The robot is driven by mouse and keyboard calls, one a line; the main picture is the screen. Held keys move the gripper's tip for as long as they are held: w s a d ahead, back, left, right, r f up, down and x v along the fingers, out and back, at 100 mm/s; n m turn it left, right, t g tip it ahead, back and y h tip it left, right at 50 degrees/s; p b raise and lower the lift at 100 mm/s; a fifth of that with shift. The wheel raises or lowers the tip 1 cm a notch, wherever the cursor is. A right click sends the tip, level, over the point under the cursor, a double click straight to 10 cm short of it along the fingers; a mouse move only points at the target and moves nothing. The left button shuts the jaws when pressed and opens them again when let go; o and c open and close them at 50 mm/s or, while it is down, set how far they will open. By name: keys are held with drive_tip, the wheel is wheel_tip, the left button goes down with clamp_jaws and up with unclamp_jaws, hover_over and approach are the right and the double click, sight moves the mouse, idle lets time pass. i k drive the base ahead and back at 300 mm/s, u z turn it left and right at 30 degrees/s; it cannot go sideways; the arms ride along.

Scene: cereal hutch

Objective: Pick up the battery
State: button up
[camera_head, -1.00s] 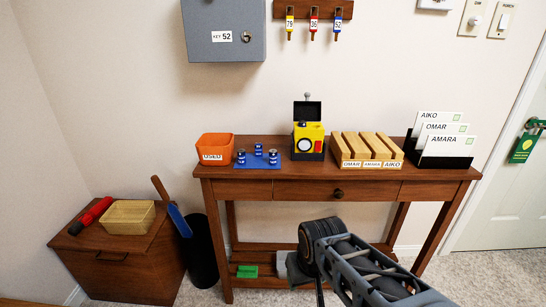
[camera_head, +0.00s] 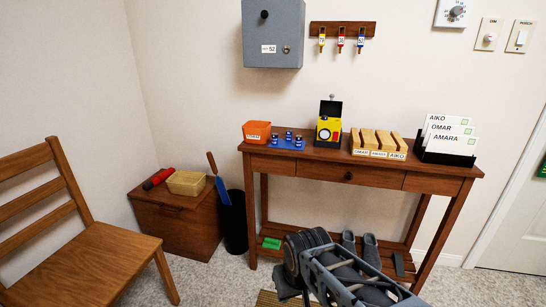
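Three small dark blue batteries (camera_head: 288,136) stand upright on a blue mat (camera_head: 283,146) at the left part of the wooden console table's top (camera_head: 318,153). One battery is at the left (camera_head: 275,138) and one at the right (camera_head: 298,142). Nothing touches them. Part of my arm shows at the bottom middle, in front of the table and well below its top. My gripper's fingers do not show.
An orange bin (camera_head: 257,131) stands left of the mat and a yellow-and-black device (camera_head: 328,128) right of it. Wooden blocks and a card rack (camera_head: 447,155) are further right. A chair (camera_head: 85,262) stands at the left. Shoes (camera_head: 370,250) are on the lower shelf.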

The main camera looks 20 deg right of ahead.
sight(299, 138)
drive_tip(key=z, duration=1.8)
drive_tip(key=k, duration=0.2)
drive_tip(key=u, duration=2.7)
drive_tip(key=i, duration=1)
drive_tip(key=z, duration=0.85)
drive_tip(key=i, duration=0.65)
drive_tip(key=z, duration=0.85)
